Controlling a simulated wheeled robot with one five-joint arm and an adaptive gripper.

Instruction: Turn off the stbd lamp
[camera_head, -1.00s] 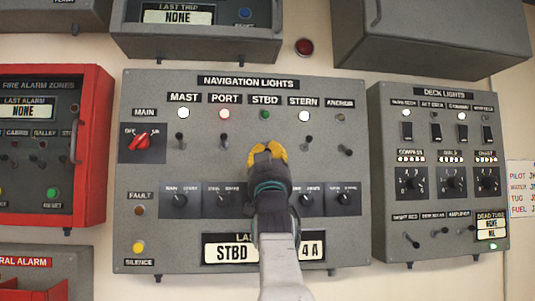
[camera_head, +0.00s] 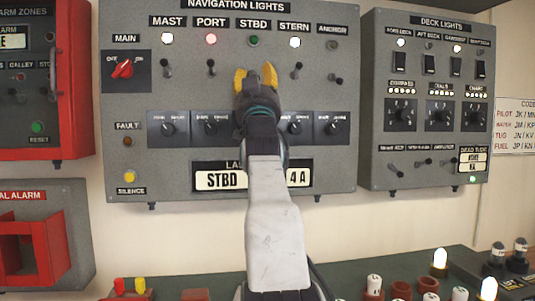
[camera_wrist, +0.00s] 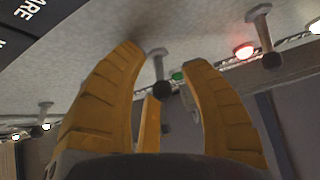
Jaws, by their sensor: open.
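The stbd lamp (camera_head: 254,41) is a small green light on the grey navigation lights panel (camera_head: 330,165), under the STBD label, between a red port lamp (camera_head: 211,39) and a white stern lamp (camera_head: 295,42). The stbd toggle switch (camera_wrist: 162,86) shows in the wrist view, between my fingers; in the head view my gripper hides it. My gripper (camera_head: 255,78) is open just below the lamp, its yellow fingers spread. In the wrist view my gripper (camera_wrist: 162,60) has a finger on each side of the black-tipped lever. I cannot tell whether either finger touches it.
The port toggle (camera_head: 211,68) and stern toggle (camera_head: 297,71) stand close on either side. Several dark knobs (camera_head: 168,129) sit below. A deck lights panel (camera_head: 372,100) is at right, a red alarm box (camera_head: 75,110) at left. A console with small items (camera_head: 440,262) lies below.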

